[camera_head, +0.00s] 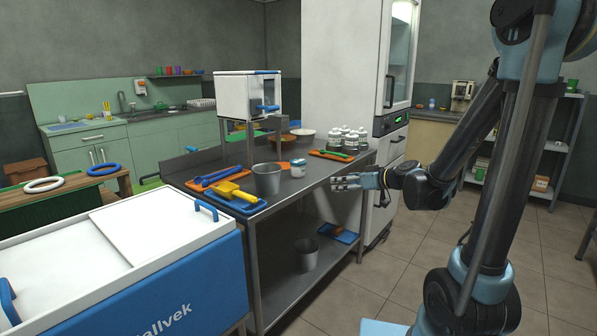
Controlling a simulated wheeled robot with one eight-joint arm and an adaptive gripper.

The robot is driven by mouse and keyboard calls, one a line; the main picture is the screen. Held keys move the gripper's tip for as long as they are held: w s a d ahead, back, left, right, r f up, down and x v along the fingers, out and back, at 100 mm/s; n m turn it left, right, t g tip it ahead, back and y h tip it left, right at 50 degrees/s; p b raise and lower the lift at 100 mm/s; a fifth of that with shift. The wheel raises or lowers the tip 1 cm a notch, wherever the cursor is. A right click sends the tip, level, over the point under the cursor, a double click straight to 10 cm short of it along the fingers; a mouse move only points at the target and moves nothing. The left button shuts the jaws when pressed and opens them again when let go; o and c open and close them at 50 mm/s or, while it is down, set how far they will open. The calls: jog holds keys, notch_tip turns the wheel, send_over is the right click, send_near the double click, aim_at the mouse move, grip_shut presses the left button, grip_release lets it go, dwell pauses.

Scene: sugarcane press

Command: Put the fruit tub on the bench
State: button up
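A small white tub with a coloured label (289,184) stands upright on the metal bench (322,178) near its front edge. It may be the fruit tub, but its label is too small to read. My gripper (337,182) is to the right of this tub, just off the bench's front edge, with its fingers pointing left. The fingers look apart, with nothing visible between them. The gripper and tub do not appear to touch.
A grey bucket (267,179), a blue tray with a yellow scoop (234,196), and an orange board (330,155) by several bottles occupy the bench. Another bucket (306,254) stands on the lower shelf. A white and blue chest (120,262) is at front left. Floor at right is clear.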

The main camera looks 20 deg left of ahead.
jog(key=w+a+n+t+y, duration=0.1)
jog(key=w+a+t+y, duration=0.15)
jog(key=w+a, duration=0.4)
send_near(298, 164)
jog(key=shift+t, duration=0.25)
jog(key=x, duration=0.4)
jog(key=w+f+x, duration=0.1)
jog(key=x, duration=0.3)
jog(key=d+x, duration=0.1)
jog(key=x, duration=0.3)
jog(key=shift+w+a+f, duration=0.2)
jog(key=shift+w+f, duration=0.15)
jog(key=shift+w, duration=0.2)
jog(key=c, duration=1.3)
jog(key=shift+r, duration=0.1)
